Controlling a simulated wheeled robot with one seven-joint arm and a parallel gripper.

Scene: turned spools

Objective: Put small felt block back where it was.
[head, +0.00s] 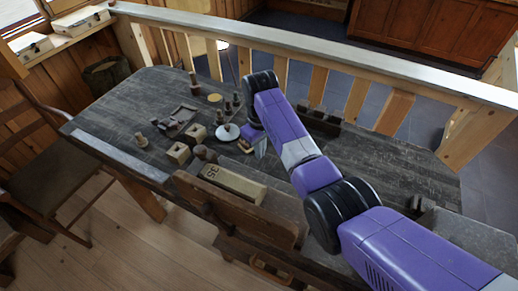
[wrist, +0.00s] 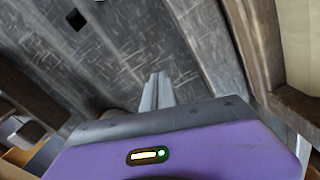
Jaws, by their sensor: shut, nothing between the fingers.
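My gripper (wrist: 157,90) is shut and empty, its two fingers together over the dark grey tabletop in the wrist view. In the head view its end (head: 257,145) is low over the table, just right of a white round base (head: 227,132). I cannot single out the small felt block with certainty. A small dark square (wrist: 75,19) shows on the grey wood in the wrist view; I cannot tell whether it is a block or a hole. Two small tan blocks (head: 178,153) (head: 197,131) stand left of the white base in the head view.
The worn table (head: 110,110) has bare room at its left and right. A long beige block marked 35 (head: 234,184) lies by the near edge, beside a wooden vise jaw (head: 235,210). A dark tray (head: 178,120) and several turned pieces stand mid-table. A railing (head: 300,60) runs behind.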

